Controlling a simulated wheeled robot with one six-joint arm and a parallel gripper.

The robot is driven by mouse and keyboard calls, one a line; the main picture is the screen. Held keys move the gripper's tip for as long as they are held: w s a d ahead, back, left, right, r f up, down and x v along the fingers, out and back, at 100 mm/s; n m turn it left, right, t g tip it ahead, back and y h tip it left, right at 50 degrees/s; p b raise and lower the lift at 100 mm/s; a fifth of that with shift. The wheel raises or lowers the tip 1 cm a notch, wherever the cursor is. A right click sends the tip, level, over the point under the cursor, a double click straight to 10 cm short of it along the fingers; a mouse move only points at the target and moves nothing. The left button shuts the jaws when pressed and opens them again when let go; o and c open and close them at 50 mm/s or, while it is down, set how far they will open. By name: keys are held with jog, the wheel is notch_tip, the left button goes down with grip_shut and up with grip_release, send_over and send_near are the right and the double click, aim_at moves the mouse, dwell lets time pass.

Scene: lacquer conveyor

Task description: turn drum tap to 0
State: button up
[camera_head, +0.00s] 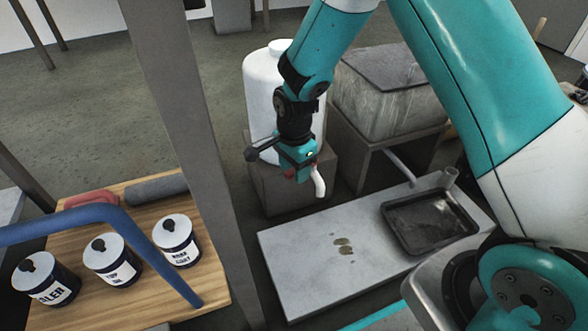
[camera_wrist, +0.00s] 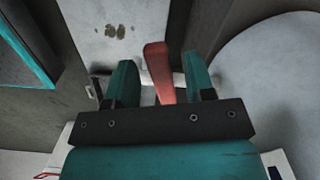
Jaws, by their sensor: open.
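The white drum (camera_head: 262,85) stands on a grey block, partly hidden behind my arm. The drum's tap has a red handle (camera_wrist: 158,72) and a pale spout (camera_head: 320,182). In the wrist view the red handle stands between the two teal fingers of my gripper (camera_wrist: 159,64), with a gap on each side. My gripper also shows in the head view (camera_head: 298,165), at the tap in front of the drum. It is open and holds nothing. I cannot read any scale or mark on the tap.
A grey slab (camera_head: 300,270) with spots lies below the tap and carries a dark tray (camera_head: 430,250). A grey post (camera_head: 190,140) stands left of the drum. Several labelled cans (camera_head: 177,240) and a blue bar (camera_head: 100,212) are at the wooden board (camera_head: 150,290).

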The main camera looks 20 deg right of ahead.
grip_shut()
jog(key=shift+w+r+m+p, duration=0.15)
jog(key=shift+r+m+p, duration=0.25)
jog(key=shift+p, duration=0.8)
jog(key=shift+w+a+m+p, duration=0.15)
jog(key=shift+m+p, duration=0.25)
jog(key=shift+p, duration=0.45)
jog(key=shift+w+f+m+p, duration=0.35)
jog(key=shift+w+m+p, duration=0.25)
jog(key=shift+m+p, duration=0.5)
